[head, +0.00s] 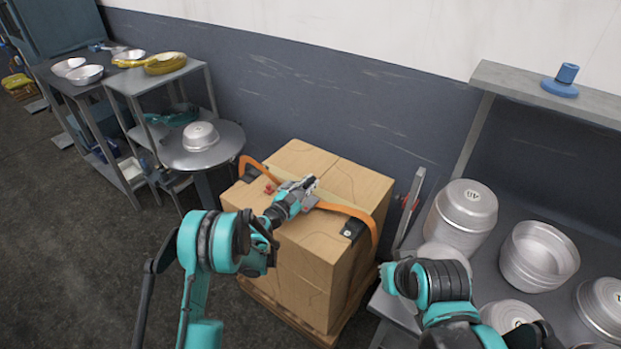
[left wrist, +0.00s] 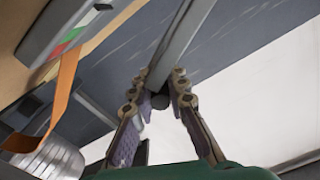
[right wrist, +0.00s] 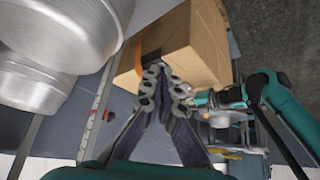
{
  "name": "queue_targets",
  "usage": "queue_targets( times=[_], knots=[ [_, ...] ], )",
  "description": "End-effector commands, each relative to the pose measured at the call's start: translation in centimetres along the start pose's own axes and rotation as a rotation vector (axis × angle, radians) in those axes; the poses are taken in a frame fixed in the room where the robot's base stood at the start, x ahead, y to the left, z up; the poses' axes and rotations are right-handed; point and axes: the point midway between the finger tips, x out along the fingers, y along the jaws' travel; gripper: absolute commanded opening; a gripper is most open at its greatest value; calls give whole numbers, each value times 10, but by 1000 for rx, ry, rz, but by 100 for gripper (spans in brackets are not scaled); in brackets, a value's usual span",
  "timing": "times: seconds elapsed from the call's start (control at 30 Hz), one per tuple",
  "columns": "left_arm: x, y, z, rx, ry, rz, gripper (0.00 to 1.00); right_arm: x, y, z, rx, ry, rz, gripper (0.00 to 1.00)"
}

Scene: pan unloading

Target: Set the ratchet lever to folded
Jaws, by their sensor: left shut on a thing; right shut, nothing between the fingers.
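The ratchet (head: 311,202) is a grey metal buckle on an orange strap (head: 346,210) across the top of a cardboard box stack (head: 310,255). My left gripper (head: 306,184) is at the ratchet and hides much of it. In the left wrist view, my left gripper (left wrist: 159,98) is shut on the end of a grey bar, the ratchet lever (left wrist: 178,40). The ratchet body (left wrist: 70,28), with a red and green mark, lies to its left. The lever's exact angle is unclear. My right gripper (right wrist: 165,82) is shut and empty, short of the box.
Metal pans (head: 463,215) crowd the grey bench at right. A round table with one pan (head: 200,136) stands left of the boxes. Shelves with bowls (head: 85,74) are farther left. A blue object (head: 562,80) sits on the wall shelf. Floor is clear at front left.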

Motion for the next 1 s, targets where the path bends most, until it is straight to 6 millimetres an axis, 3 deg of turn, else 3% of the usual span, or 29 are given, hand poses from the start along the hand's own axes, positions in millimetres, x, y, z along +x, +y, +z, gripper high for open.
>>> queue_targets(
  times=[0.23, 0.47, 0.8, 1.0],
  knots=[
    [0, 0, -1, 0, 1, 1, 0, 0, -17, -99, -147, -46, -82, 0],
    [0, 0, -1, 0, 1, 1, 0, 23, -35, -185, -295, -77, -172, 0],
    [0, 0, -1, 0, 1, 1, 0, 90, -67, -287, -517, -92, -320, 0],
    [0, 0, 0, 0, 1, 0, 0, 138, -86, -325, -641, -84, -405, 0]
  ],
)
